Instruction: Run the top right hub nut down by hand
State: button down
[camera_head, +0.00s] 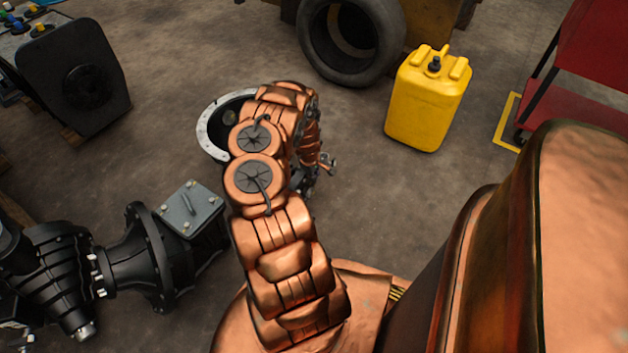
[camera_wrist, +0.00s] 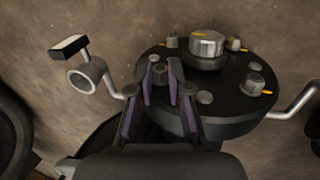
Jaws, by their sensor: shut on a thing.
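In the wrist view a round black hub (camera_wrist: 216,118) has a silver center cap (camera_wrist: 207,46). Hub nuts with yellow marks stand around its face: one at the far left (camera_wrist: 172,41), one at the far right (camera_wrist: 235,44) and one at the right (camera_wrist: 255,84). My gripper (camera_wrist: 162,72) is at the hub's left edge, its dark, purple-sided fingers close together on a small grey piece, which looks like a hub nut. The fingers mostly hide that piece, so its seating cannot be told. In the head view my arm hides my gripper and most of the hub.
A silver bent rod with a ring (camera_wrist: 85,77) stands left of the hub; another silver rod (camera_wrist: 300,100) curves out at the right. In the head view, a yellow jerrycan (camera_head: 428,100), a tire (camera_head: 352,40) and a black axle assembly (camera_head: 150,255) stand around bare floor.

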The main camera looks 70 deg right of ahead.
jog(key=shift+w+d+f+t+y+b, duration=0.15)
jog(key=shift+y+b, duration=0.35)
jog(key=shift+b, duration=2.85)
jog(key=shift+s+d+f+t+y+b, duration=0.15)
jog(key=shift+y+b, duration=0.35)
jog(key=shift+b, duration=2.85)
jog(key=shift+a+r+y+b, duration=0.2)
jog(key=shift+y+b, duration=0.3)
jog(key=shift+b, duration=0.15)
jog(key=shift+a+r, duration=0.1)
jog(key=shift+a, duration=0.2)
jog(key=c, duration=1.3)
grip_release()
jog(key=shift+o, duration=0.2)
jog(key=shift+d, duration=0.15)
jog(key=shift+r+p, duration=0.3)
jog(key=shift+p, duration=1.75)
jog(key=h+p, duration=0.1)
jog(key=p, duration=0.2)
